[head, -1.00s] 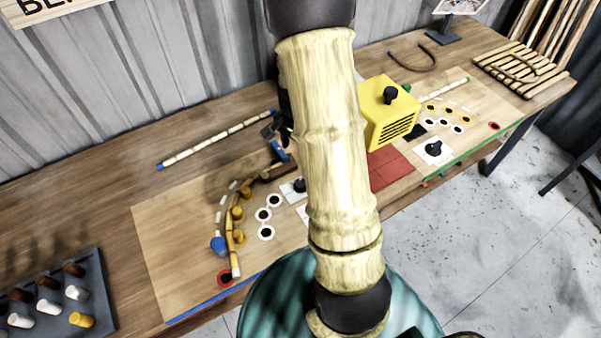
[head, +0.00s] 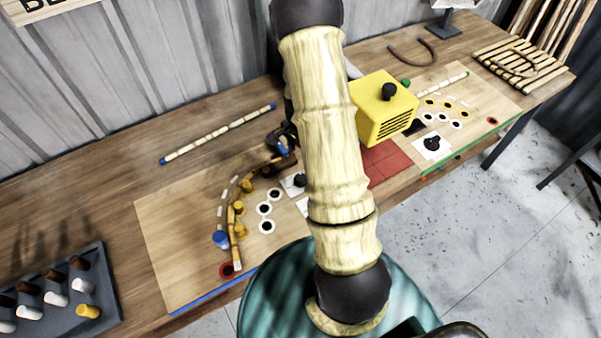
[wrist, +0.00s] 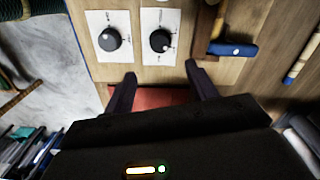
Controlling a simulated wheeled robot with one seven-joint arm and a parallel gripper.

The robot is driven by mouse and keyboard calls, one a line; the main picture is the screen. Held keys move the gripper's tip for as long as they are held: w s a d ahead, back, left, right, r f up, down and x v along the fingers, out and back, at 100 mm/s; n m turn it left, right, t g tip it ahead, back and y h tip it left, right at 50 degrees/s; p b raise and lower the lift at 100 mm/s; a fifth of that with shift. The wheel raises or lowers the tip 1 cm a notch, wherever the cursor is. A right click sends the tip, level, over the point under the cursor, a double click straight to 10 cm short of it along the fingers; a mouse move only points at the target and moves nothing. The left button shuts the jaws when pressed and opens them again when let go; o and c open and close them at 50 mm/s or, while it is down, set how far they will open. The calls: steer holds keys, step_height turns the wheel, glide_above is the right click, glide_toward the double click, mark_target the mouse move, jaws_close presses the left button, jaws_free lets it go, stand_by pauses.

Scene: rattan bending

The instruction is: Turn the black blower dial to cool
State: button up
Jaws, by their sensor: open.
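Two black dials on white plates show in the wrist view: a left dial (wrist: 109,39) and a right dial (wrist: 160,40). Their print is too small to read, so I cannot tell which is the blower's. In the head view one black dial (head: 299,180) shows left of my arm, which hides part of that area. A yellow box with a slotted side (head: 385,110) carries a black knob (head: 389,91). Another black dial (head: 432,143) sits on a white plate at right. My gripper (wrist: 160,73) is open and empty, its fingertips just short of the plates and apart from both dials.
A brown piece with a blue end (wrist: 232,48) lies right of the dials. A red mat (wrist: 160,97) is beneath my fingers. Curved rattan and yellow pegs (head: 238,208) stand on the left board. A peg tray (head: 60,295) is at lower left.

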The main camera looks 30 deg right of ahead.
mark_target(300, 180)
step_height(300, 180, down, 12)
steer(key=p, duration=0.3)
stand_by(0.3)
steer(key=c, duration=1)
